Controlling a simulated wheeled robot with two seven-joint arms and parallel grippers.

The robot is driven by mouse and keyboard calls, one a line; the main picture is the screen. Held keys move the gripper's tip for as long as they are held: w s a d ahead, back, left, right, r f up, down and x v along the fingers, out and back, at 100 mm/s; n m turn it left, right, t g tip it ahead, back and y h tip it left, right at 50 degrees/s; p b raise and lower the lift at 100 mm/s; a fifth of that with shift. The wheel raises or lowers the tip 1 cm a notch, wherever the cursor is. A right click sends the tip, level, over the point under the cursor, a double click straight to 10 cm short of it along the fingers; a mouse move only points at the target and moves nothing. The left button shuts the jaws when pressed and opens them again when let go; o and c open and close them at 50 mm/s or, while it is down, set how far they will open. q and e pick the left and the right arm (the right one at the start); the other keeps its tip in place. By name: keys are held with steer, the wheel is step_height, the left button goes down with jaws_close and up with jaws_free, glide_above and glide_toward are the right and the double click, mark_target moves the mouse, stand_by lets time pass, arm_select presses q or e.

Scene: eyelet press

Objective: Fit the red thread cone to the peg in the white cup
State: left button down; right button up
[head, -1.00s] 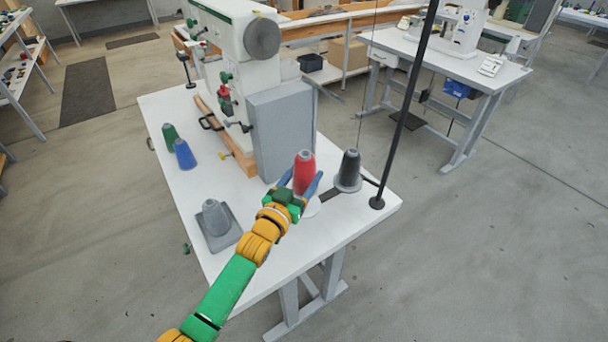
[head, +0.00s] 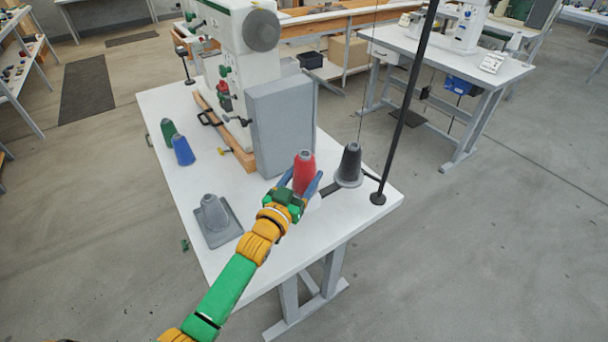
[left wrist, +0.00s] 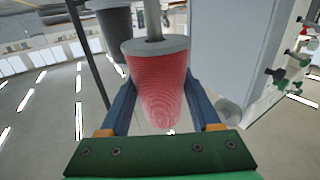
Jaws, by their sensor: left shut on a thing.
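The red thread cone (head: 304,175) stands upright near the table's right front corner, beside the machine's grey box. My left gripper (head: 305,188) is shut on it, with one blue finger on each side. In the left wrist view, the red cone (left wrist: 157,85) sits between the fingers with its wide grey base toward the top of the picture. A grey metal peg (left wrist: 152,18) meets the dark hole in that base. I cannot tell how deep it reaches inside. The white cup is hidden or not clear behind the gripper and cone. My right gripper is not in view.
A dark grey cone (head: 349,166) stands just right of the red one, near a black pole (head: 405,110). A grey cone (head: 212,214) stands on a grey base at the table's left front. Green (head: 169,132) and blue (head: 183,151) cones stand farther back.

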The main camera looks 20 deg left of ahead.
mark_target(299, 195)
arm_select(q)
steer(key=shift+f+b, duration=1.7)
steer(key=shift+f, duration=0.35)
steer(key=shift+c, duration=0.2)
jaws_free()
steer(key=shift+r, duration=0.1)
step_height(299, 195, up, 5)
steer(key=p, duration=0.5)
stand_by(0.6)
